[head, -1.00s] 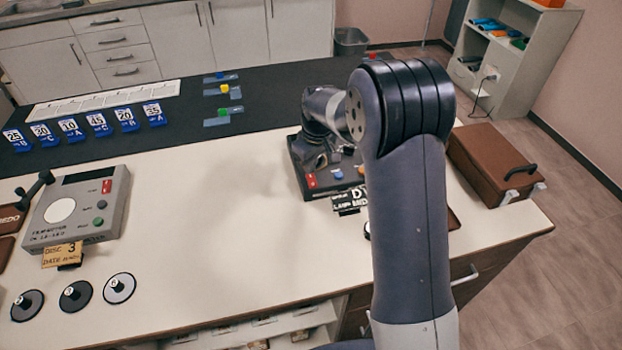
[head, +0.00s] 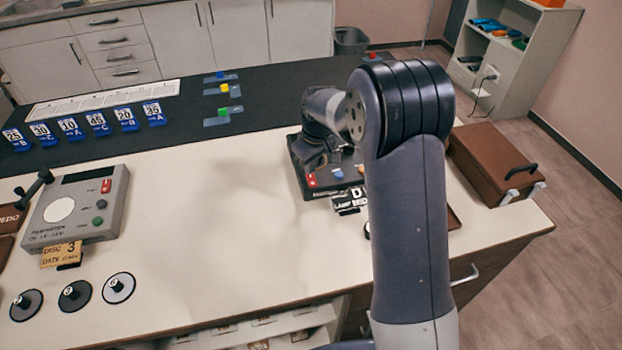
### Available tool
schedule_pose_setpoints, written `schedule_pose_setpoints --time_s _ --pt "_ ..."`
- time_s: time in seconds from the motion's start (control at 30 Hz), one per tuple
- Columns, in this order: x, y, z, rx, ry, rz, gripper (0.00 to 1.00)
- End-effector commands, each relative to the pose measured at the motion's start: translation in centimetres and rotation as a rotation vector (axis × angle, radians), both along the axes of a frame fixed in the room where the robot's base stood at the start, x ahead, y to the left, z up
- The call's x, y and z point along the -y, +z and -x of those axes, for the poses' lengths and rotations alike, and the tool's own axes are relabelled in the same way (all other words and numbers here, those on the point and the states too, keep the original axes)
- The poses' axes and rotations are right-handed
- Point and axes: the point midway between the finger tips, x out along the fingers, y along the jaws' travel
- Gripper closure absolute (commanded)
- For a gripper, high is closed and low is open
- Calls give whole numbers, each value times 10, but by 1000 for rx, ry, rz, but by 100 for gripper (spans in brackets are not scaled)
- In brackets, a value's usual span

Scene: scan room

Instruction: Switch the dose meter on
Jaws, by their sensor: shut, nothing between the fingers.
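A dark box-shaped device (head: 309,192) stands on the white counter, partly behind my arm. It has a red switch (head: 312,180) at its front left and a blue knob (head: 338,173). A black card with white lettering stands at its front; only "LAMP RED" is partly readable. No view lets me read the name "dose meter" on it. My gripper (head: 314,160) points down over the device's left part, behind the red switch. It is shut with nothing held. The fingertips are small and dark against the box, so I cannot tell whether they touch it.
A grey instrument (head: 85,212) with a red switch and green button stands at left, with several round discs (head: 75,295) in front. Blue number tags (head: 97,124) line the black mat. A brown case (head: 490,165) stands at right. The middle counter is clear.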

Motion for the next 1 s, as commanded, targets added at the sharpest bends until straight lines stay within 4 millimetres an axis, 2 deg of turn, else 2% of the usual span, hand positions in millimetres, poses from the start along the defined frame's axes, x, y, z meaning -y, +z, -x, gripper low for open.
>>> schedule_pose_setpoints --time_s 1.0 --pt "0 -12 0 -2 0 1 100"
